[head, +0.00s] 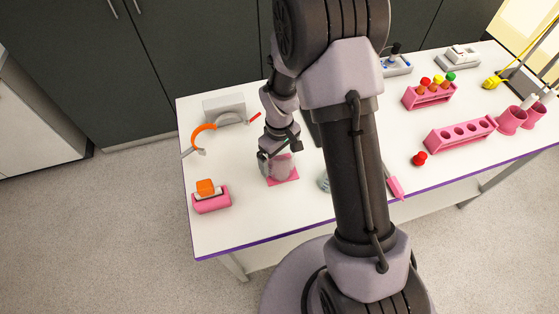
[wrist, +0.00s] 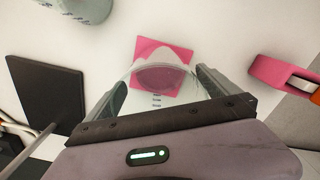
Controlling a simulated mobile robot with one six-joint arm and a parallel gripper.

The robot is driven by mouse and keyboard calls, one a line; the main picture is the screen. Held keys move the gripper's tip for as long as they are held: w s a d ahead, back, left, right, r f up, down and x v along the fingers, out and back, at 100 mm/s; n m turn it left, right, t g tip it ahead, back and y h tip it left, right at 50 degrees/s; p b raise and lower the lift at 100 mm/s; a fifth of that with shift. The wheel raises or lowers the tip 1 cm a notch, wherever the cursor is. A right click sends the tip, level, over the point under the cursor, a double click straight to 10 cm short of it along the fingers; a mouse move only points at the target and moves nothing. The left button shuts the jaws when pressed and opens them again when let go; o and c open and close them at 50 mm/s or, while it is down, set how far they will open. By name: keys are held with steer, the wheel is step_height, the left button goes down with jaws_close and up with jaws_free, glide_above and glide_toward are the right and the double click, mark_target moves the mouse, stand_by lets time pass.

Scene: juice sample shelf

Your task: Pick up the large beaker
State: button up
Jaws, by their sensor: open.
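The large beaker (wrist: 150,84) is clear glass with graduation marks, standing upright on a pink square mat (wrist: 182,57) in the wrist view. In the head view the beaker (head: 283,168) is on the same pink mat (head: 291,179) near the left part of the table, partly hidden by my gripper. My gripper (wrist: 160,88) is open, with one finger on each side of the beaker. The gripper (head: 274,165) reaches down over the beaker in the head view. I cannot tell whether the fingers touch the glass.
A pink holder with an orange block (head: 211,203) stands left of the mat. A second glass vessel (head: 324,181) is to its right, partly behind my arm. Pink racks (head: 461,134) and pink cups (head: 511,120) stand at the right.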

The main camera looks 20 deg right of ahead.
steer(key=shift+r, duration=0.1)
steer(key=c, duration=1.6)
steer(key=s+a+r, duration=0.1)
steer(key=s+a, duration=0.1)
steer(key=s, duration=0.3)
steer(key=s+a+r, duration=0.1)
steer(key=s+r, duration=0.1)
steer(key=s, duration=0.3)
steer(key=s+a+r, duration=0.2)
steer(key=s, duration=0.3)
steer(key=shift+a+p, duration=0.3)
steer(key=shift+p, duration=0.1)
